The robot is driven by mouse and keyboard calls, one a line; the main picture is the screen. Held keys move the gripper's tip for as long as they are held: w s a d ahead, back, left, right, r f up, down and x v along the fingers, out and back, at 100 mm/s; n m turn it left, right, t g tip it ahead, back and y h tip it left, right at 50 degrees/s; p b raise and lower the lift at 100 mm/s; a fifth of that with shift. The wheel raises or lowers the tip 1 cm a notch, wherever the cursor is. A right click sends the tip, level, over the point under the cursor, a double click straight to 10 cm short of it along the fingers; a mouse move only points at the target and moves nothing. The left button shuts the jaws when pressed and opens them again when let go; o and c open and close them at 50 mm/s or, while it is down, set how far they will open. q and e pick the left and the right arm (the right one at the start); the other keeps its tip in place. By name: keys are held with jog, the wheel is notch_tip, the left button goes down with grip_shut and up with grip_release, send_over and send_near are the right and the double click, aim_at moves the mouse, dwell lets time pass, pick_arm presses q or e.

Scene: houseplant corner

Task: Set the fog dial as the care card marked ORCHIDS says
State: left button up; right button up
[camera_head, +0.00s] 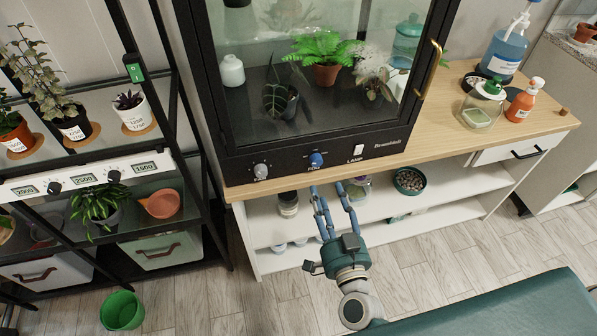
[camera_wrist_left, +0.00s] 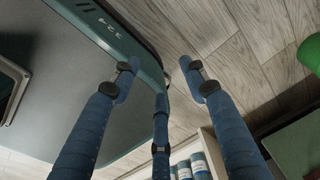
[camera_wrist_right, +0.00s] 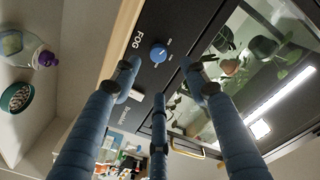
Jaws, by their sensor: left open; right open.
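The blue fog dial (camera_head: 316,159) is on the dark front panel of the glass cabinet (camera_head: 240,165), under the label FOG. It also shows in the right wrist view (camera_wrist_right: 159,53), with its label and small scale marks around it. My right gripper (camera_head: 327,187) is open and empty, its fingertips just in front of the panel and below the dial in the head view. In the right wrist view the dial lies between and beyond the fingertips, apparently untouched. My left gripper (camera_wrist_left: 158,72) is open and empty over the floor. I cannot make out a card marked ORCHIDS.
A grey knob (camera_head: 261,170) sits left of the fog dial and a white LAMP switch (camera_head: 356,150) right of it. A wooden counter edge (camera_head: 450,147) runs below the panel. A plant rack (camera_head: 195,150) stands at left; a green bucket (camera_head: 122,310) is on the floor.

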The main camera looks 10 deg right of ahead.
aim_at(317, 164)
jog(key=w, duration=0.9)
jog(key=shift+d+p, duration=0.25)
jog(key=shift+p, duration=0.15)
jog(key=shift+w+f, duration=0.1)
jog(key=shift+w, duration=0.45)
pick_arm(q)
jog(key=shift+w+d+r, duration=0.45)
jog(key=shift+w+r, duration=0.05)
jog(key=shift+r, duration=0.05)
pick_arm(e)
grip_shut()
pick_arm(q)
jog(key=shift+s+d, duration=0.15)
jog(key=shift+d, duration=0.35)
